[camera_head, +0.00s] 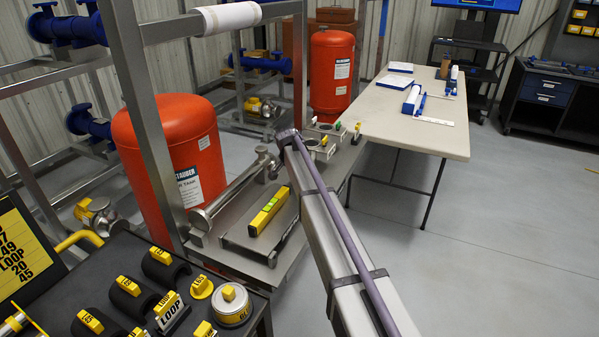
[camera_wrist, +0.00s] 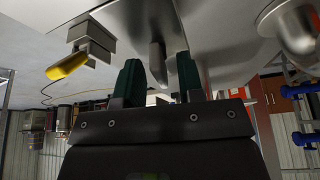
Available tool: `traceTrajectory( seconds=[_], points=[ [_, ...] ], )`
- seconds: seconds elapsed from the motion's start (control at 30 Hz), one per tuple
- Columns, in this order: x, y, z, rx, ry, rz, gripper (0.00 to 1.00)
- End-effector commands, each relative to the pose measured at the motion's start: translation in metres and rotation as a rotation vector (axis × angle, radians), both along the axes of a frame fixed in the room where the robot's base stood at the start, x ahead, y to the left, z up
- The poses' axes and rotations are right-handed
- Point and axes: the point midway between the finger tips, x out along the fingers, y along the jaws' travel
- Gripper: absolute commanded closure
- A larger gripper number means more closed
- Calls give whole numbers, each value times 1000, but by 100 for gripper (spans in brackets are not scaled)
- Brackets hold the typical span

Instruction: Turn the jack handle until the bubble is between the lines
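A yellow spirit level (camera_head: 268,210) with a small green vial lies on a grey metal plate (camera_head: 238,240) on the skid. Its bubble is too small to read. My arm reaches in from the lower right of the head view and hides my gripper there. In the wrist view my gripper (camera_wrist: 158,82) shows two dark green fingertips apart. A grey upright piece (camera_wrist: 157,60) appears between them, with gaps on both sides; I cannot tell if it is the jack handle. A grey block with a yellow end (camera_wrist: 70,66) is left of the fingers.
Red tanks (camera_head: 172,165) stand behind the skid's steel frame (camera_head: 145,110). A dark bench (camera_head: 130,258) with yellow-labelled parts is at the lower left. A white table (camera_head: 415,133) stands at the right. Clear floor (camera_head: 480,240) lies to the right.

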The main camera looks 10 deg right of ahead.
Motion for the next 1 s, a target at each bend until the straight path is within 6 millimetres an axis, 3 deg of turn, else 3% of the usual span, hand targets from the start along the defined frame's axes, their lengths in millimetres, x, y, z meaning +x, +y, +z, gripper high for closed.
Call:
traceTrajectory(
  seconds=[0.17,0.5,0.57,1.0],
  points=[
    [-3,3,13,0,0,0,65],
    [-23,23,91,0,0,1,65],
    [-26,26,99,0,0,1,65],
    [-29,30,99,-10,13,35,65]
  ],
)
